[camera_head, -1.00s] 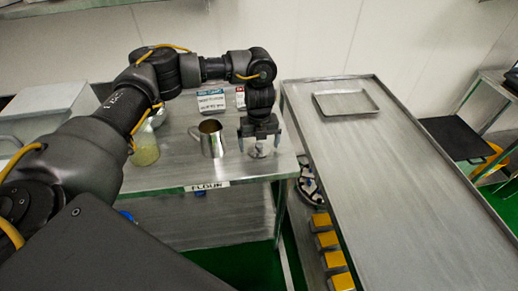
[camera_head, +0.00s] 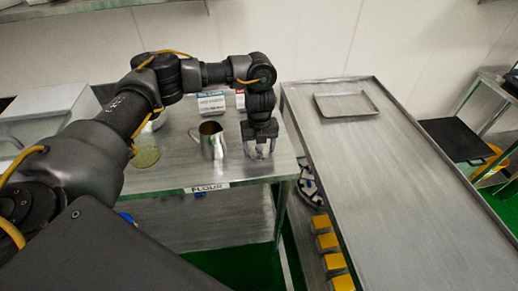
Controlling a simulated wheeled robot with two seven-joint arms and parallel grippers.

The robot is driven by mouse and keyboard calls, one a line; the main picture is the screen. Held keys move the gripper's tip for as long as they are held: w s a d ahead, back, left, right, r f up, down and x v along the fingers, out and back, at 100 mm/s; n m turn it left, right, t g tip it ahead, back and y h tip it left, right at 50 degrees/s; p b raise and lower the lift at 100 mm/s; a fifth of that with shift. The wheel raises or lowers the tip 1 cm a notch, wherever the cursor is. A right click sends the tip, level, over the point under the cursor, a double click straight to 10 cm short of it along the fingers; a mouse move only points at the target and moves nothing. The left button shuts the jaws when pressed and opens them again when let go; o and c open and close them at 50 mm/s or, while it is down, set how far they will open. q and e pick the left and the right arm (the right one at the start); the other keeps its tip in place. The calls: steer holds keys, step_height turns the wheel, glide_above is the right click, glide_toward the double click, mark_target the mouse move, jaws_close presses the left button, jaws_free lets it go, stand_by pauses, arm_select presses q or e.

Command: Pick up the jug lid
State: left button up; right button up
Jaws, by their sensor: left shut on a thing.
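My left gripper (camera_head: 260,153) points down at the right end of the flour table, just right of the metal jug. It is shut on the jug lid (camera_head: 259,147), a small, shiny piece mostly hidden between the fingers. The lid is at or very close to the table top; I cannot tell whether it touches. The metal jug (camera_head: 212,141) stands upright and open-topped, its handle to the left. My right gripper is not in view.
The steel table (camera_head: 180,177) bears a FLOUR label, a glass jar (camera_head: 146,150) and small boxes (camera_head: 211,102). To the right, a long steel table (camera_head: 400,190) holds a shallow tray (camera_head: 346,105); most of its top is bare. Yellow blocks (camera_head: 327,241) sit between the tables.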

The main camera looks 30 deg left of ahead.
mark_target(259, 146)
arm_select(q)
steer(key=shift+r, duration=0.1)
steer(key=shift+r, duration=0.3)
step_height(259, 146, up, 2)
steer(key=shift+w+r+b, duration=0.1)
steer(key=shift+b, duration=0.25)
steer(key=s+a+r, duration=0.2)
steer(key=s+r, duration=0.3)
steer(key=s, duration=0.1)
steer(key=s+a+r+b, duration=0.1)
steer(key=s+a+r, duration=0.2)
steer(key=s+r, duration=0.2)
steer(key=shift+s, duration=1.2)
steer(key=shift+d, duration=0.1)
